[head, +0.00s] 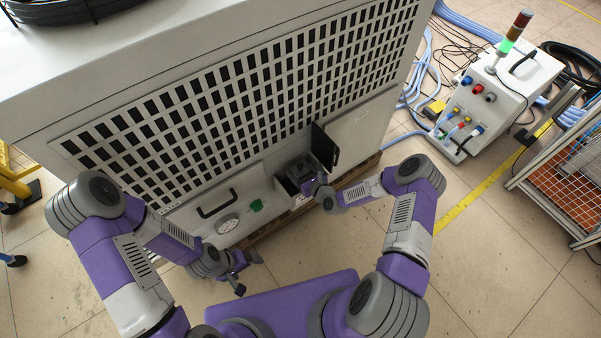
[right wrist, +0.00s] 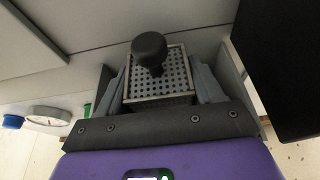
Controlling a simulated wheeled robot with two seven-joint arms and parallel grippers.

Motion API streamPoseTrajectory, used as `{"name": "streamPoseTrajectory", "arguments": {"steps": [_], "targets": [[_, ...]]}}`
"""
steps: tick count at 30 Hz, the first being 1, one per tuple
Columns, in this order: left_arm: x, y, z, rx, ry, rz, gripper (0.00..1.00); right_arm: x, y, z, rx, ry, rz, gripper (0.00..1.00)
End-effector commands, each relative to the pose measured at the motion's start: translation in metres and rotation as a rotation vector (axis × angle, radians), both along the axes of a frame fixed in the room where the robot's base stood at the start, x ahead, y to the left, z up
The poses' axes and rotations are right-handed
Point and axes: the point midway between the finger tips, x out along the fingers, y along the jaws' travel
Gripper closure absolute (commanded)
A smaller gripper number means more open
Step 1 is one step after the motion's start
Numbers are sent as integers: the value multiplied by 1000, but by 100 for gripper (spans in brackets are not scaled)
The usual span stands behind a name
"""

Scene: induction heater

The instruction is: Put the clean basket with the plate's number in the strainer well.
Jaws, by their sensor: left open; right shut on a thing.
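A perforated metal basket (right wrist: 158,82) with a black round knob (right wrist: 149,48) sits between my right gripper's two grey fingers (right wrist: 160,88) in the right wrist view. My right gripper (head: 308,182) is shut on the basket, at the dark opening of the strainer well (head: 284,184) low in the cabinet front. I cannot tell how deep the basket sits in the well. No number on basket or plate is readable. My left gripper (head: 247,273) is open and empty, low in front of the cabinet and apart from it.
A black lid or door (head: 324,147) stands open just right of the well. Left of it on the cabinet (head: 240,90) are a green valve handle (head: 256,205), a round gauge (head: 228,226) and a black handle (head: 216,203).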

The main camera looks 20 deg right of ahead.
Motion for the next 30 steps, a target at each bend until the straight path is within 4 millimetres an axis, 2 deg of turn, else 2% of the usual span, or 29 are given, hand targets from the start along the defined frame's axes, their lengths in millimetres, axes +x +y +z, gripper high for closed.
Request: {"name": "streamPoseTrajectory", "arguments": {"steps": [16, 17, 21, 30], "targets": [[0, 0, 0, 0, 0, 0, 8, 0, 0, -13, -1, 2, 0, 68], [0, 0, 0, 0, 0, 0, 8, -1, 0, -13, -1, 4, 0, 29], [0, 0, 0, 0, 0, 0, 8, -1, 0, -14, -2, 6, 0, 8], [0, 0, 0, 0, 0, 0, 8, -2, 0, -15, -4, 9, 2, 8]]}}
